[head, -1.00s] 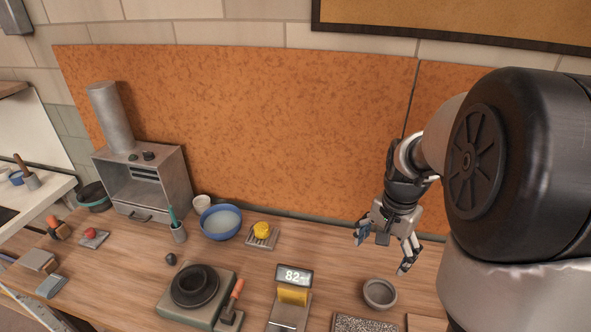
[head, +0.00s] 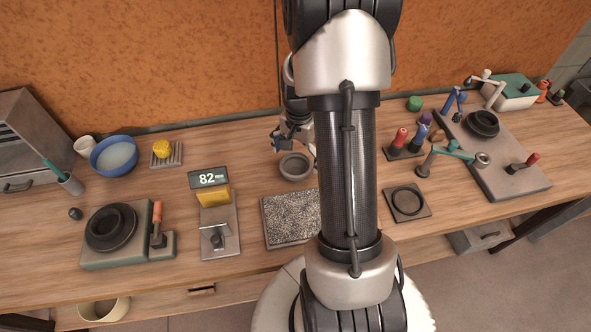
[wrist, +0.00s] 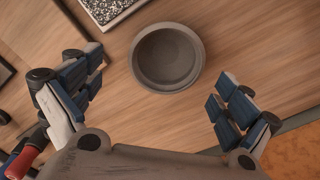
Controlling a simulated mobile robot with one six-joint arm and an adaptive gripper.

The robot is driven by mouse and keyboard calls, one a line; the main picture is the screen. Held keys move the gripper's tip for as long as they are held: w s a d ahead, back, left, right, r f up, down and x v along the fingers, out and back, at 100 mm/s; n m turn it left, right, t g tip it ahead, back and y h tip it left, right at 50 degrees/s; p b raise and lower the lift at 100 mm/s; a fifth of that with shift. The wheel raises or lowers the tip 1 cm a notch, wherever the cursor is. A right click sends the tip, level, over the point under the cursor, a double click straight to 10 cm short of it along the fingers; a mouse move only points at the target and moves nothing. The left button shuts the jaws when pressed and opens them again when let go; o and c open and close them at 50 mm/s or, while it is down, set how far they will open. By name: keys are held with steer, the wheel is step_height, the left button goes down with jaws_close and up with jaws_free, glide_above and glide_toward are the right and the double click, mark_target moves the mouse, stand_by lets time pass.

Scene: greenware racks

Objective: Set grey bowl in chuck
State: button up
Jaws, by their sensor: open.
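The grey bowl (head: 296,166) stands upright on the wooden bench, behind the speckled slab. In the wrist view the empty bowl (wrist: 167,57) lies ahead of and between the spread fingers, touching neither. My gripper (head: 294,136) is open and empty, above and just behind the bowl; my arm hides part of it in the head view. A black ringed chuck (head: 110,228) sits on a green-grey base at left, beside an orange-handled lever. Another black round holder (head: 482,124) is on a grey plate at right. I cannot tell which the task names.
A scale (head: 220,228) reading 82 and the speckled slab (head: 288,218) lie left of my arm. A blue bowl (head: 114,156) and a yellow sponge (head: 162,148) stand at back left. Handled tools (head: 404,143) and a square plate with a dark ring (head: 407,203) are at right.

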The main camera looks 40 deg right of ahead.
mark_target(296, 164)
steer(key=f, duration=0.1)
steer(key=f+b, duration=0.1)
steer(key=f, duration=0.1)
steer(key=f+b, duration=0.1)
steer(key=f, duration=0.1)
steer(key=shift+w+a+f, duration=0.25)
steer(key=shift+w+a, duration=0.05)
steer(key=shift+w, duration=0.05)
steer(key=shift+r, duration=0.1)
steer(key=shift+c, duration=0.3)
steer(key=c, duration=1.3)
steer(key=shift+o, duration=0.2)
steer(key=shift+r, duration=0.1)
step_height(296, 164, up, 20)
steer(key=p, duration=0.6)
